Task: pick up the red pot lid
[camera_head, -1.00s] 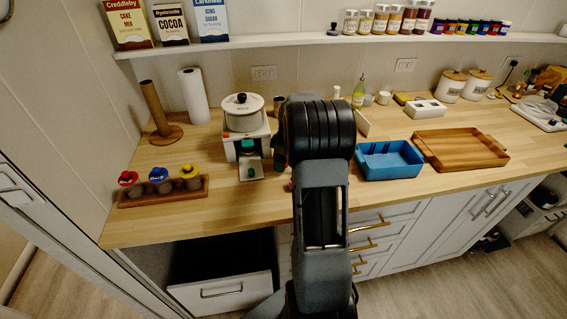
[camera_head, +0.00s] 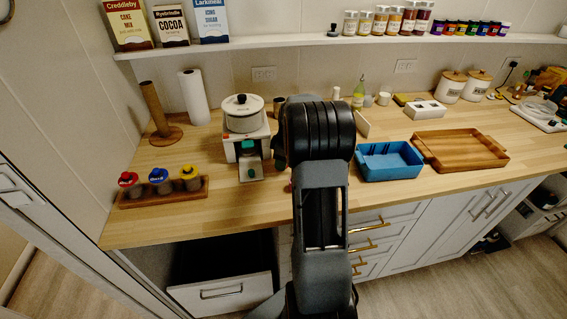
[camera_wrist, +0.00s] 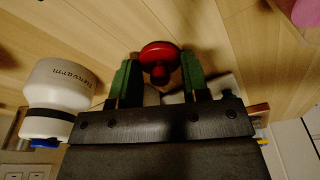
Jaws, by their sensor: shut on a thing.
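The red pot lid (camera_wrist: 159,50) is a small round disc with a knob, seen in the wrist view. In the head view my arm hides the lid and the fingertips.
A white pot (camera_head: 243,117) on a small stove stands left of my arm. A blue tray (camera_head: 390,162) and a wooden tray (camera_head: 458,150) lie to the right. A white bottle (camera_wrist: 60,95) is near the gripper.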

